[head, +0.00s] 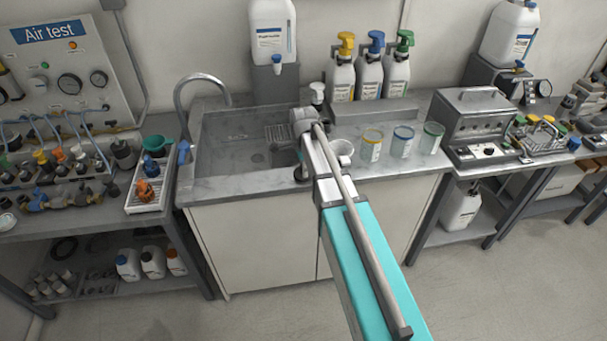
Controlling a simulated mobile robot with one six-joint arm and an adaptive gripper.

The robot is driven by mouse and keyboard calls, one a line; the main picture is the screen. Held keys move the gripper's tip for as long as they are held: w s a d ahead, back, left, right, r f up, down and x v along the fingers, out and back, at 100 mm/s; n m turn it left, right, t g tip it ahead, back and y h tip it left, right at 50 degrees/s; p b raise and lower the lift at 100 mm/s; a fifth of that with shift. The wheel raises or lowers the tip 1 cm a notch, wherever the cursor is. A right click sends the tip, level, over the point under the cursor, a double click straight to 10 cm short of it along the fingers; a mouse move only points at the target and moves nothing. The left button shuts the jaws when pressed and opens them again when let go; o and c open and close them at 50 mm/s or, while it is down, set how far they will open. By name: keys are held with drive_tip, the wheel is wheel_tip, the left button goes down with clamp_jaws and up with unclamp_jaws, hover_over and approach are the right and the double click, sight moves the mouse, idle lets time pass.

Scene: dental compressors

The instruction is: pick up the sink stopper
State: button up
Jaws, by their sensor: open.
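My arm reaches over the front of the sink (230,150). A small dark shape at the arm's far end, which looks like my gripper (301,172), is low over the front right rim of the sink. It is small and partly covered by my own arm, but it is open, and I see nothing held in it. I cannot clearly make out the sink stopper. It may be hidden behind the arm or merge with the dark shape at the rim.
A faucet (203,80) rises at the sink's back left. Pump bottles (369,68) stand behind. A white tray (149,192) is left of the sink. The counter's front right is clear.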

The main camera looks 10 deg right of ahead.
idle(0.3)
clamp_jaws()
drive_tip(key=shift+r, duration=0.15)
idle(0.4)
wheel_tip(320, 180, up, 3)
drive_tip(key=p, duration=0.2)
drive_tip(key=shift+f+p, duration=0.2)
drive_tip(key=shift+p, duration=0.2)
drive_tip(key=s+r+p, duration=1)
drive_tip(key=s, duration=0.4)
drive_tip(key=shift+d, duration=0.3)
drive_tip(key=shift+r, duration=0.1)
